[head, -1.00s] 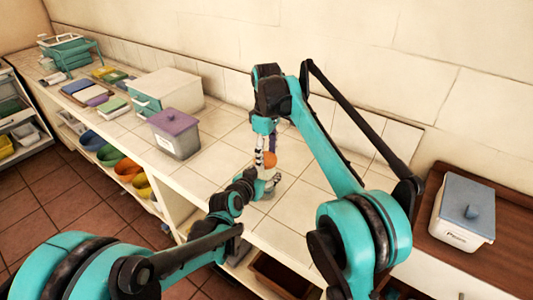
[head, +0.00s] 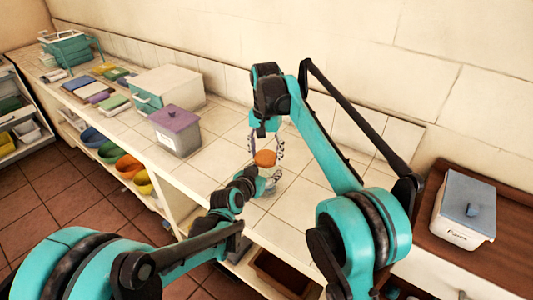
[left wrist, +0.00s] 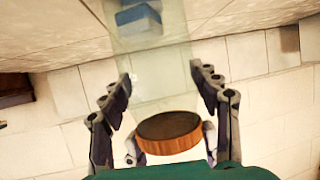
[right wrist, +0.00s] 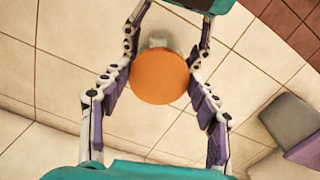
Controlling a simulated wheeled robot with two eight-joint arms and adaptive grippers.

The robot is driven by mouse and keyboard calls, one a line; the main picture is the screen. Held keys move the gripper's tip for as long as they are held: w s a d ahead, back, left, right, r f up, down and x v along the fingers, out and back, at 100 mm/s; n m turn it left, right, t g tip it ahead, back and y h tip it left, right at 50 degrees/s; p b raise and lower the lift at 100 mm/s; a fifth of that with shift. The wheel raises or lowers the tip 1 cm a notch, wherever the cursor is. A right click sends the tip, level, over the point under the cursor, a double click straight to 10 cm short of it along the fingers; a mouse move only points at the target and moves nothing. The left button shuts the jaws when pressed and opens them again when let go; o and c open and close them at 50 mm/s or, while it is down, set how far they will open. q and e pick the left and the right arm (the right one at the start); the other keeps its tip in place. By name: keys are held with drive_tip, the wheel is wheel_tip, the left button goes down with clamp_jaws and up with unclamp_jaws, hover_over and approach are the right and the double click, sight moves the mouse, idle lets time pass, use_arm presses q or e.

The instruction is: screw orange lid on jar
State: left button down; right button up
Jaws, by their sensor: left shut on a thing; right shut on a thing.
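The orange lid (head: 265,158) is level between the fingers of my right gripper (head: 266,150), which reaches down from above. The lid's round top (right wrist: 160,76) shows in the right wrist view, with a finger on each side. The clear jar (left wrist: 152,85) is see-through and hard to make out. My left gripper (head: 270,182) is shut on it from the side, under the lid. In the left wrist view the lid (left wrist: 168,133) shows close at the jar's end. I cannot tell whether it is seated on the rim or threaded.
A grey box with a purple lid (head: 175,130) and a white drawer box (head: 165,92) stand to the left on the tiled counter. A white canister with a blue-grey lid (head: 465,210) stands on brown wood at the right. The tiles around the jar are clear.

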drive_tip(key=m, duration=0.7)
drive_tip(key=shift+w+a, duration=0.1)
drive_tip(key=m, duration=0.4)
drive_tip(key=shift+m, duration=0.4)
drive_tip(key=m, duration=0.7)
drive_tip(key=shift+w, duration=0.2)
drive_tip(key=m, duration=0.6)
drive_tip(key=shift+w+m, duration=0.1)
drive_tip(key=shift+m, duration=0.2)
drive_tip(key=o, duration=0.7)
